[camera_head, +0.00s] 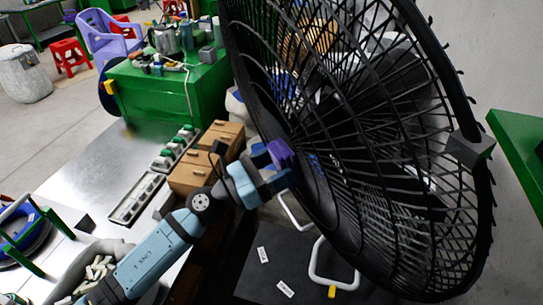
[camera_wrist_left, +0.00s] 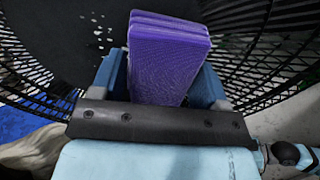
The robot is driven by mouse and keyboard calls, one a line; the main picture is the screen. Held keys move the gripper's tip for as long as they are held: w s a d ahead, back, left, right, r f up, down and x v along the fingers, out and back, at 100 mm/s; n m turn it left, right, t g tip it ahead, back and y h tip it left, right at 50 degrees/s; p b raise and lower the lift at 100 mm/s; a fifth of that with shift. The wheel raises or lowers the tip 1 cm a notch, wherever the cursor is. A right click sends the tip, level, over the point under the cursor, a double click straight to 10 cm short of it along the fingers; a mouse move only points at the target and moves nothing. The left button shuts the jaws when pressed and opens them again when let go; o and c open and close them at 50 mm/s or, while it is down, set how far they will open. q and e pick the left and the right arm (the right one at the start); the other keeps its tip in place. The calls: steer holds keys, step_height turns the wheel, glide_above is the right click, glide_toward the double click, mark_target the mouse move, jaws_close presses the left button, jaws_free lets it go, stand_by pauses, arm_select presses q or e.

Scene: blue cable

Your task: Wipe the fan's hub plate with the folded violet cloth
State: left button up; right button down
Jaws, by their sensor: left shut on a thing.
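The large black fan (camera_head: 350,130) fills the right half of the head view, its round wire guard tilted. Its dark hub plate (camera_head: 318,190) shows near the guard's middle, just right of my left gripper. My left gripper (camera_head: 284,168) is shut on the folded violet cloth (camera_head: 281,154). In the left wrist view the cloth (camera_wrist_left: 167,58) stands up in layers between the blue fingers, in front of the dark round plate (camera_wrist_left: 70,35). The cloth is at or very near the hub; I cannot tell whether they touch. My right gripper is not in view.
A metal table (camera_head: 85,170) on the left carries brown drawer boxes (camera_head: 190,175) and a slotted rack (camera_head: 138,197). A green bench (camera_head: 150,90) with tools stands behind. A green surface (camera_head: 520,150) lies at the right edge. White looped handles (camera_head: 335,283) lie below the fan.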

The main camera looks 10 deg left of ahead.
arm_select(q)
steer(key=shift+w+a+b, duration=0.3)
steer(key=shift+w+b, duration=0.05)
steer(key=shift+w, duration=0.1)
steer(key=w+a+b, duration=0.2)
steer(key=w+a, duration=0.2)
steer(key=shift+w+b, duration=0.35)
steer(key=shift+b, duration=0.05)
steer(key=shift+b+v, duration=1.6)
steer(key=shift+v, duration=1.35)
steer(key=shift+f, duration=0.1)
